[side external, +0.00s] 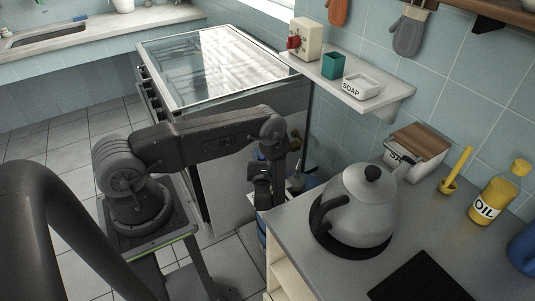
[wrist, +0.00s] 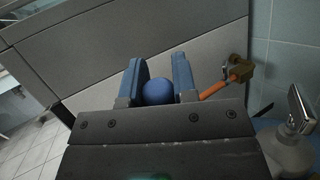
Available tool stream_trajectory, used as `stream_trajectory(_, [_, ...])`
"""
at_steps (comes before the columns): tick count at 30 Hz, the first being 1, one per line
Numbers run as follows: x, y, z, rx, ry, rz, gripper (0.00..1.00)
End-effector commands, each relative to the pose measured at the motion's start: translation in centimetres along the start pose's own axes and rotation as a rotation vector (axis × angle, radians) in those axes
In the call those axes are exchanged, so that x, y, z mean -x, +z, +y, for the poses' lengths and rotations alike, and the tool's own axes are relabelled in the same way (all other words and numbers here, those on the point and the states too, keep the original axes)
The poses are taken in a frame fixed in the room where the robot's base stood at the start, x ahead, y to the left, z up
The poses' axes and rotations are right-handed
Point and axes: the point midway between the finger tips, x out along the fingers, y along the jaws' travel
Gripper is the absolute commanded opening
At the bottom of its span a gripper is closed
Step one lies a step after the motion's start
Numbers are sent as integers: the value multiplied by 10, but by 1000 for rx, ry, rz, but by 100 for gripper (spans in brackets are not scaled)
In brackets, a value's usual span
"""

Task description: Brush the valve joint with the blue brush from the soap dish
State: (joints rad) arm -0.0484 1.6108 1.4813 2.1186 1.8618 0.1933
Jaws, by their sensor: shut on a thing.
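My gripper (wrist: 160,68) is low in the gap between the stove and the counter, its jaws shut on the blue brush (wrist: 158,92). Only a round blue end of the brush shows between the blue fingers; its bristles are hidden. In the side view my gripper (side external: 264,197) is partly hidden at the counter's edge. The brass valve joint (wrist: 236,66), with an orange hose (wrist: 214,91), is to the right of the fingers in the wrist view, near the tiled wall. Contact between brush and joint cannot be seen. The white soap dish (side external: 362,87) stands on the wall shelf, with no brush visible in it.
The stove (side external: 215,70) stands left of the gap. The grey counter (side external: 300,250) on the right holds a kettle (side external: 358,208), a salt box (side external: 412,150) and an oil bottle (side external: 493,200).

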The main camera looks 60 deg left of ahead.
Motion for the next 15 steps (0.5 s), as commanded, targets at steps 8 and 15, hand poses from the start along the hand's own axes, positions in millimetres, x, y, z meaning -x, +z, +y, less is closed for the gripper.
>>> stream_trajectory(8, [-6,0,-9,3,1,-1,2])
stream_trajectory(15, [-16,-2,-29,3,2,-1,2])
